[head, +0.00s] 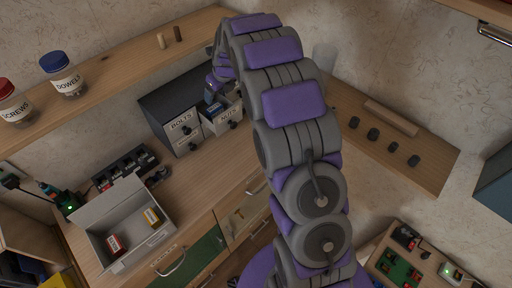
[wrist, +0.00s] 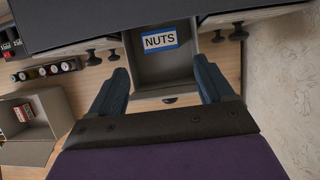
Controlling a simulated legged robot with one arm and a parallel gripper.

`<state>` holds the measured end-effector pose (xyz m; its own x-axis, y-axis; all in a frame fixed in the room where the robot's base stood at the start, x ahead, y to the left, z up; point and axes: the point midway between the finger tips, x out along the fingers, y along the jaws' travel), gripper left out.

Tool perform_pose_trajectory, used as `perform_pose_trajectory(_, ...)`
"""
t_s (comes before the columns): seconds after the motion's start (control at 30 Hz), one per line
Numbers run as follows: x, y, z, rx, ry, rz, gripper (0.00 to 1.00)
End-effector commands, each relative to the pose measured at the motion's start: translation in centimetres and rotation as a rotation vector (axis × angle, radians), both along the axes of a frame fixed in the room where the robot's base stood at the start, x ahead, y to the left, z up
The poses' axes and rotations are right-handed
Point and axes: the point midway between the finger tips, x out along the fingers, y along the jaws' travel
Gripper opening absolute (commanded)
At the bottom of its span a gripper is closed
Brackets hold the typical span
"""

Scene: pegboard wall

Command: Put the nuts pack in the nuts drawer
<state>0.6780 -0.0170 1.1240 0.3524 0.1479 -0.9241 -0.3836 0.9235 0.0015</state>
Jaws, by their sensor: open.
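The nuts drawer (head: 222,122), labelled NUTS, is pulled out of the dark cabinet; the inside of the open drawer (wrist: 165,75) shows in the wrist view. The nuts pack (wrist: 160,40), blue with a white NUTS label, lies inside the drawer toward its back. A bit of its blue (head: 213,107) shows in the head view. My gripper (wrist: 158,78) is open and empty above the drawer's front, its two fingers spread to either side and apart from the pack. In the head view my gripper (head: 215,88) is partly hidden by my arm.
The dark cabinet (head: 165,98) also has a bolts drawer (head: 183,126) at left, which looks shut. A grey open box (head: 122,240) with a red and a yellow pack stands at lower left. Jars (head: 62,75) stand on the shelf above. My arm hides the middle.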

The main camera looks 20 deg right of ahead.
Motion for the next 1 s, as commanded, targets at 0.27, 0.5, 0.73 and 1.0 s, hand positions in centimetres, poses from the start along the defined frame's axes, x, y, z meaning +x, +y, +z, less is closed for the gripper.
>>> perform_pose_trajectory(0.27,-3.5,0.5,2.3,-0.080,0.003,0.206,0.81)
perform_pose_trajectory(0.5,-11.6,1.5,5.6,-0.223,0.029,0.657,0.81)
perform_pose_trajectory(0.73,-19.9,2.2,8.0,-0.321,0.045,1.104,0.81)
perform_pose_trajectory(1.0,-30.1,2.6,9.6,-0.386,0.045,1.640,0.81)
